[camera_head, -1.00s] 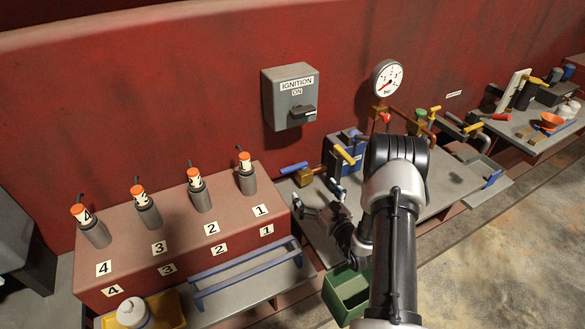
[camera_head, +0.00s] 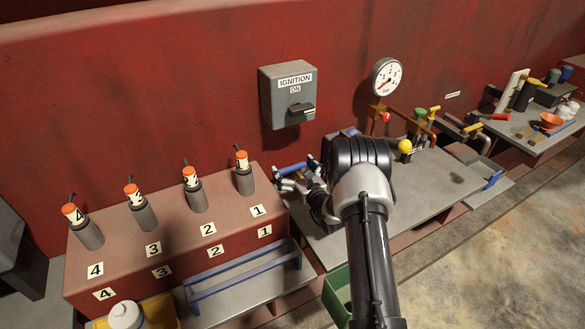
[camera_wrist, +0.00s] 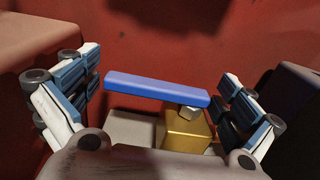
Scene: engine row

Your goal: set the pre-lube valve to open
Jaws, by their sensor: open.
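A valve with a flat blue lever (camera_wrist: 155,88) on a brass body (camera_wrist: 187,132) sits near the red wall. In the wrist view the lever runs left from a nut near its right end and looks nearly level. In the head view the blue lever (camera_head: 291,167) shows partly behind my gripper (camera_head: 297,174). My gripper (camera_wrist: 158,90) is open, with one finger on each side of the lever. The left finger is apart from it; I cannot tell whether the right finger touches it. No label shows on this valve.
A grey ignition box (camera_head: 288,97) marked ON hangs on the wall above. A red block (camera_head: 150,265) with several numbered plugs stands left. A pressure gauge (camera_head: 387,77) and brass pipework are right.

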